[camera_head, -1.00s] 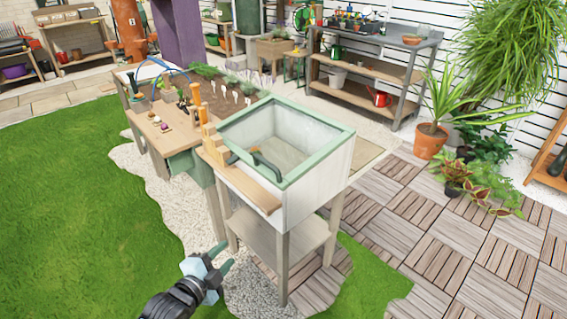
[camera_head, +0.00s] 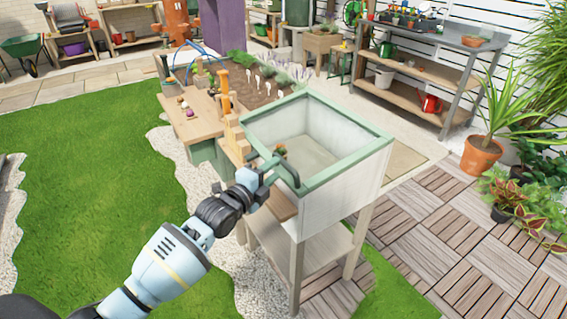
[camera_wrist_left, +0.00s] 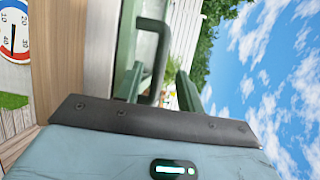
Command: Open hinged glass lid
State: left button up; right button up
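The hinged glass lid is a pane in a pale green frame (camera_head: 345,182) lying closed on top of a white box (camera_head: 345,205) on wooden legs. Its dark green handle (camera_head: 290,170) stands at the near left edge of the frame. My left gripper (camera_head: 268,172) reaches in from the lower left and is at the handle. In the left wrist view the two green fingers (camera_wrist_left: 158,90) stand apart, with the bar of the handle (camera_wrist_left: 160,50) showing between and beyond them. I cannot tell whether either finger touches it. My right gripper is not in view.
A shelf (camera_head: 425,75) with pots and a potted plant (camera_head: 481,155) are to the right. Grass lies at left.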

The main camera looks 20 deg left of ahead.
aim_at(283, 160)
pick_arm(q)
jog(key=shift+b+x, duration=0.4)
jog(key=shift+x, duration=2.25)
jog(key=shift+c, duration=0.4)
grip_shut()
